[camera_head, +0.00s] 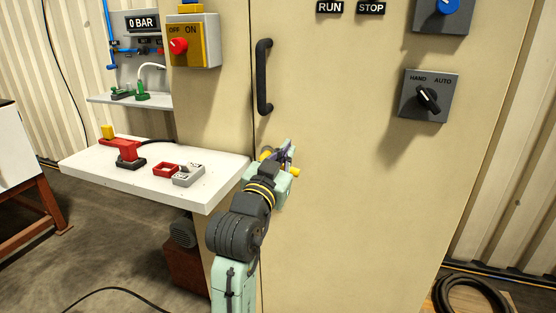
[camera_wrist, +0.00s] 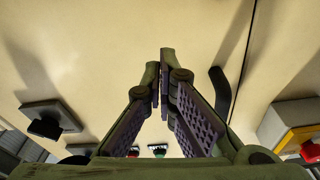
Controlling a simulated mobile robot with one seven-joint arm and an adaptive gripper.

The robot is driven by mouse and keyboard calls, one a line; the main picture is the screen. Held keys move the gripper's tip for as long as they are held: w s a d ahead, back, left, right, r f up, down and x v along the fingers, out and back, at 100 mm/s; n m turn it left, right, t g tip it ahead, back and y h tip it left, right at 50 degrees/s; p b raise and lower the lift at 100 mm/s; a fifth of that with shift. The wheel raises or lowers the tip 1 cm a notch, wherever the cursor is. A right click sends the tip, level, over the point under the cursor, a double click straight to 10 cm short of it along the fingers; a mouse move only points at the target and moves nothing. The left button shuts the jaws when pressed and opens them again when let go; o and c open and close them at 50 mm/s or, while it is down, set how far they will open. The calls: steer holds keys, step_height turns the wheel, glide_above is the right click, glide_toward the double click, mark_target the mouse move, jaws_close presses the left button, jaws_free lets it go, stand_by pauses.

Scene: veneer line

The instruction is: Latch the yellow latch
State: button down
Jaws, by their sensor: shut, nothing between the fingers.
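Yellow parts (camera_head: 318,172) show on both sides of my gripper, low on the beige cabinet door under the black handle. They look like ends of the yellow latch, but my gripper and wrist hide its middle, so its exact angle cannot be told. My gripper (camera_head: 287,148) is in front of the door, very close to these parts; contact cannot be told. In the wrist view my gripper (camera_wrist: 160,76) is shut and empty, its fingertips together. No yellow latch shows in that view.
The black door handle (camera_head: 263,77) is just above my gripper. A rotary switch (camera_head: 428,97) is to the right and a yellow isolator box (camera_head: 193,40) to the upper left. A white bench (camera_head: 215,187) with a red, yellow-tipped clamp (camera_head: 124,149) stands at the left.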

steer(key=p+x, duration=0.1)
steer(key=x, duration=0.2)
steer(key=shift+w+d+r, duration=0.15)
steer(key=shift+w+r, duration=0.05)
steer(key=shift+w, duration=0.15)
steer(key=shift+s+a+f, duration=0.15)
steer(key=shift+a+f, duration=0.05)
steer(key=shift+f, duration=0.5)
steer(key=shift+s+a+f, duration=0.15)
steer(key=shift+f, duration=0.55)
steer(key=shift+s+a+f, duration=0.15)
steer(key=shift+a+f, duration=0.05)
steer(key=shift+f, duration=0.5)
